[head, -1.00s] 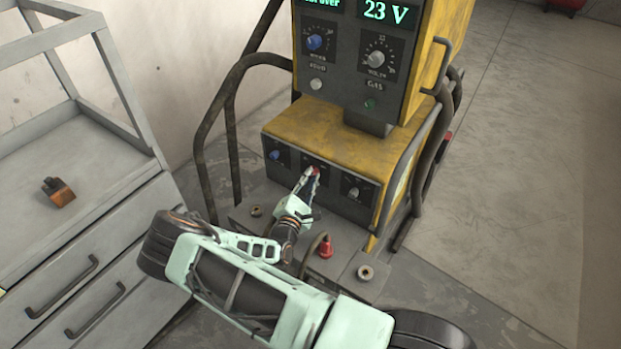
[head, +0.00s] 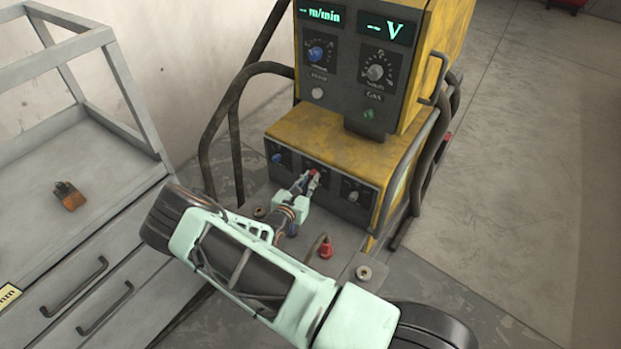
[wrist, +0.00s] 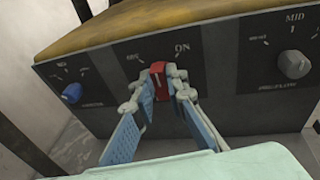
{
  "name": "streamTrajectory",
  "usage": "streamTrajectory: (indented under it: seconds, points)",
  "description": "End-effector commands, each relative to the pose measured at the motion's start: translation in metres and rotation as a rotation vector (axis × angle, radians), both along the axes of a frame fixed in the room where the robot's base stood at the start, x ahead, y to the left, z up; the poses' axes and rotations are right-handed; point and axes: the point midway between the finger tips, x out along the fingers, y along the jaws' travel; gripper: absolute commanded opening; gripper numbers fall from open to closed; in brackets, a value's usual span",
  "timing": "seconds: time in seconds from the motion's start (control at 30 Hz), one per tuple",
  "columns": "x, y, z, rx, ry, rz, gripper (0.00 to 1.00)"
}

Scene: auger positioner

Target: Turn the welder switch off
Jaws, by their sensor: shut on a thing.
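The welder (head: 318,135) is a yellow and dark grey machine. Its red switch (wrist: 158,70) sits on the lower front panel, between the printed marks OFF on the left and ON on the right. The switch also shows as a small red spot in the head view (head: 314,173). My gripper (wrist: 159,82) is shut on the red switch, with a blue-padded finger on each side. In the wrist view the switch's top leans slightly left. The upper displays (head: 388,29) show dashes in place of numbers. The fingers hide the switch's lower sides.
A blue knob (wrist: 72,92) is left of the switch and a grey knob (wrist: 294,64) is right of it. Dark tube rails (head: 205,150) flank the welder.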

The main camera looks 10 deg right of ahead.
Motion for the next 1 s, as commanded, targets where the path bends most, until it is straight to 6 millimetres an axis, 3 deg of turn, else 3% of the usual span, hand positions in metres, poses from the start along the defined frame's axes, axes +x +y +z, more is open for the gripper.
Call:
streamTrajectory:
  seconds: [0.6,1.0]
  points:
    - [0.0055,0.0067,-0.0015,-0.391,0.395,0.001,0.00]
    - [0.0070,0.0082,-0.0018,-0.541,0.543,0.002,0.00]
